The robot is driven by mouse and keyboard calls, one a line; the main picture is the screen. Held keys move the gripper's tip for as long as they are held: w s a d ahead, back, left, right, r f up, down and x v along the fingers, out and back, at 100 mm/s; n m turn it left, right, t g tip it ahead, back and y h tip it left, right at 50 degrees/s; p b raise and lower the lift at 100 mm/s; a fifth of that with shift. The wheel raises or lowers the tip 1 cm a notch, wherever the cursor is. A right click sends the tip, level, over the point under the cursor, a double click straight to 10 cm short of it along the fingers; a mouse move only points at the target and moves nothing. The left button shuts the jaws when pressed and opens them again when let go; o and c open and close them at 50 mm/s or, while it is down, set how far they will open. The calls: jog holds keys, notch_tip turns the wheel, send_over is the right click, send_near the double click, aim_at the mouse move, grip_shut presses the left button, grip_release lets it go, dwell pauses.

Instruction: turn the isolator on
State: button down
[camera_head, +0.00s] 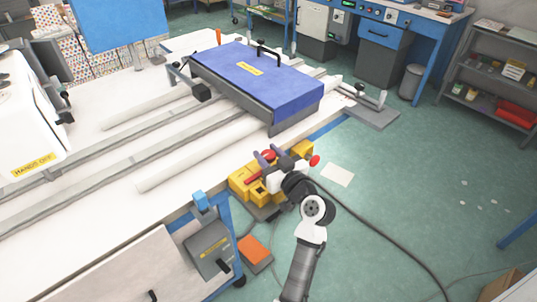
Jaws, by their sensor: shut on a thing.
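A yellow box (240,187), which looks like the isolator, is at the table's right edge beside the blue leg. It has a red handle (268,155) at its top. My gripper (267,157) reaches over the box from the lower right. Its two grey fingers are shut around the red part, which shows between them. My wrist and gripper body hide much of the right side of the box. I cannot tell the handle's on or off position.
A blue padded block (255,80) lies on rails across the white table (110,200). A grey box (208,250) with a black lever hangs on the table's front. A red knob (314,161) stands right of my gripper. A dark cable crosses the open green floor.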

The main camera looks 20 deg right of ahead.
jog(key=shift+f+b, duration=0.1)
jog(key=shift+b, duration=0.25)
jog(key=shift+f+n+y+b, duration=0.2)
jog(key=shift+n+y+b, duration=0.3)
jog(key=shift+y+b, duration=0.4)
jog(key=n+g+y+b, duration=0.1)
jog(key=b, duration=0.2)
jog(key=shift+f+y, duration=0.1)
jog(key=shift+y, duration=0.2)
jog(key=n+g+y+b, duration=0.2)
jog(key=n+y+b, duration=0.1)
jog(key=y+b, duration=0.1)
jog(key=shift+b, duration=0.3)
jog(key=shift+r+n+g+y+b, duration=0.15)
jog(key=shift+n+g+y+b, duration=0.4)
jog(key=shift+g+y, duration=0.1)
jog(key=shift+r+n+g+y+b, duration=0.15)
jog(key=shift+n+g+y+b, duration=0.4)
jog(key=shift+g+y, duration=0.1)
jog(key=shift+r, duration=0.1)
jog(key=c, duration=0.9)
grip_release()
jog(key=shift+d, duration=0.1)
